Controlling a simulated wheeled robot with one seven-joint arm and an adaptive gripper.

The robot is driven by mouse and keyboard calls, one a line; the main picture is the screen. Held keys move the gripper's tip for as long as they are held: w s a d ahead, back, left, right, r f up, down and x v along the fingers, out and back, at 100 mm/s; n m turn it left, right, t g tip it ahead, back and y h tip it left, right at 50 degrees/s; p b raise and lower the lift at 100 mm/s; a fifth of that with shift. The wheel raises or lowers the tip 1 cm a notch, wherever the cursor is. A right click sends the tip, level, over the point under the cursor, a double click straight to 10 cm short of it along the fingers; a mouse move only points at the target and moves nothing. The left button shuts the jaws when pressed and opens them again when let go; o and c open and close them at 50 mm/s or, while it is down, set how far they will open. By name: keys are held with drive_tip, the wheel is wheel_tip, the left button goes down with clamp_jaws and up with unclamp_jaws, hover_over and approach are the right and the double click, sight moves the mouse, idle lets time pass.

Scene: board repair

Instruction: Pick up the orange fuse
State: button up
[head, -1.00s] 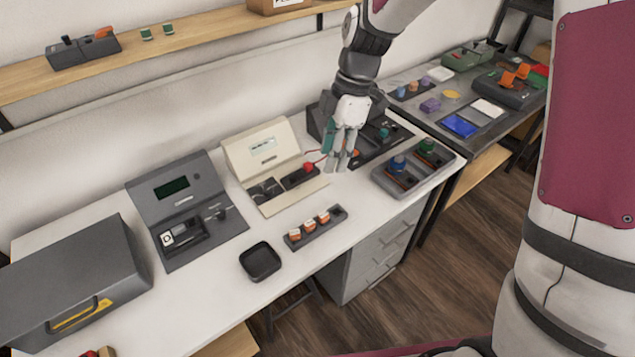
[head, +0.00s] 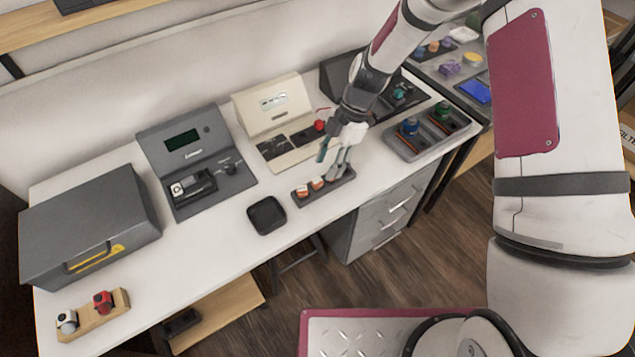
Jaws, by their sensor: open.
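Small orange-and-white pieces, which look like the orange fuses, stand in a dark narrow rack (head: 349,178) near the front of the white bench. The left one (head: 302,190) and the middle one (head: 317,184) show. The rack's right part is partly hidden behind my fingers. My gripper (head: 332,165) is open and points down over the right half of the rack. Nothing shows between its fingers. I cannot tell whether the fingertips touch a fuse.
A black square tray (head: 267,215) lies left of the rack. A grey tester (head: 187,150) and a cream one (head: 270,100) stand behind. A grey tray (head: 415,147) with blue and green parts is to the right. A grey case (head: 90,225) fills the left end.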

sight(316, 180)
drive_tip(key=x, duration=0.2)
drive_tip(key=a+p+x, duration=0.1)
drive_tip(key=x, duration=0.1)
drive_tip(key=shift+s, duration=0.2)
drive_tip(key=shift+a+f, duration=0.15)
drive_tip(key=shift+f, duration=0.35)
clamp_jaws()
